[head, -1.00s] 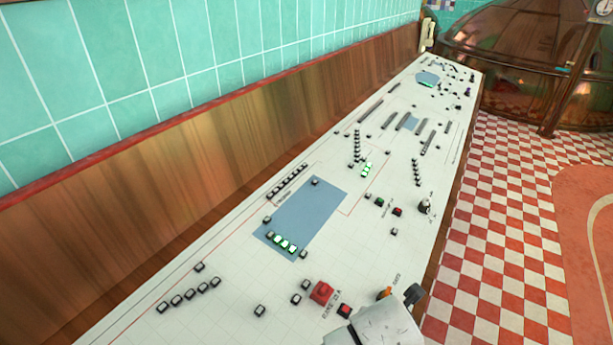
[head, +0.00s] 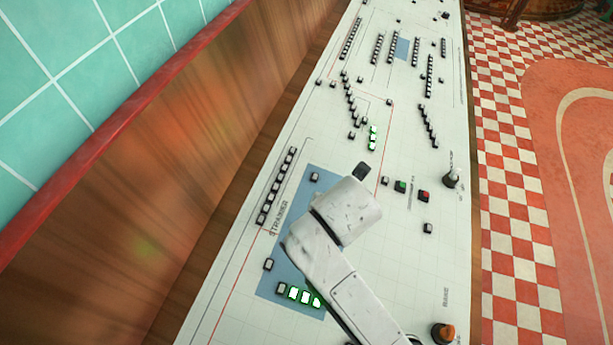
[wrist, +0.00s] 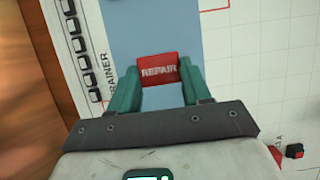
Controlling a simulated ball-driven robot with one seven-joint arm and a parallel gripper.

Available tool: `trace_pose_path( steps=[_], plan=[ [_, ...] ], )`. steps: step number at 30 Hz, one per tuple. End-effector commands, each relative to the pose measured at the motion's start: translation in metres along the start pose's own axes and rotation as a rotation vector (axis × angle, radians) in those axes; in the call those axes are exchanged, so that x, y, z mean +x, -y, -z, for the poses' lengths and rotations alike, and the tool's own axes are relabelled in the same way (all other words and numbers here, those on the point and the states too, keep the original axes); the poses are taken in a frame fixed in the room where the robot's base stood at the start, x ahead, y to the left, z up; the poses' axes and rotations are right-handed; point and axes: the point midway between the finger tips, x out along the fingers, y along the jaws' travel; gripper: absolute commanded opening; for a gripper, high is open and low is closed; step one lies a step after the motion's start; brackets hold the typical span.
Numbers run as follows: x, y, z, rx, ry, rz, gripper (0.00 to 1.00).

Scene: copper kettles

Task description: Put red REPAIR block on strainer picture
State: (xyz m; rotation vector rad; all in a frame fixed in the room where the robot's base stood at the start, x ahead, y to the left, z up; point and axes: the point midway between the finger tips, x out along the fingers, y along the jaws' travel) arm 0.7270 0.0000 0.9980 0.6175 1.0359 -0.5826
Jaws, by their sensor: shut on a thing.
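The red REPAIR block (wrist: 158,69) is between the green fingertips of my gripper (wrist: 160,82) in the wrist view, with its lettering facing the camera. My gripper is shut on it. The strainer picture is a blue-grey rectangle on the white panel (head: 319,180), with the word STRAINER along its left side. It also shows in the wrist view (wrist: 130,35). In the head view my arm hides the block, the fingers and much of the picture.
A row of black buttons (head: 277,186) runs left of the picture. Lit green-edged buttons (head: 305,297) sit at its lower end, and a small button (head: 315,177) near its top. A green button (head: 401,186), a red button (head: 423,196) and a knob (head: 452,178) are to the right.

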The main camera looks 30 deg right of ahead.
Motion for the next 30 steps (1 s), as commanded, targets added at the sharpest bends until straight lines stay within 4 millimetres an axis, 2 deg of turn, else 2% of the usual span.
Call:
trace_pose_path(
  steps=[8,30],
  plan=[
    [0.006,0.001,0.003,0.001,-0.001,0.000,0.19],
    [0.048,0.000,0.020,0.000,0.000,0.000,0.19]
  ],
)
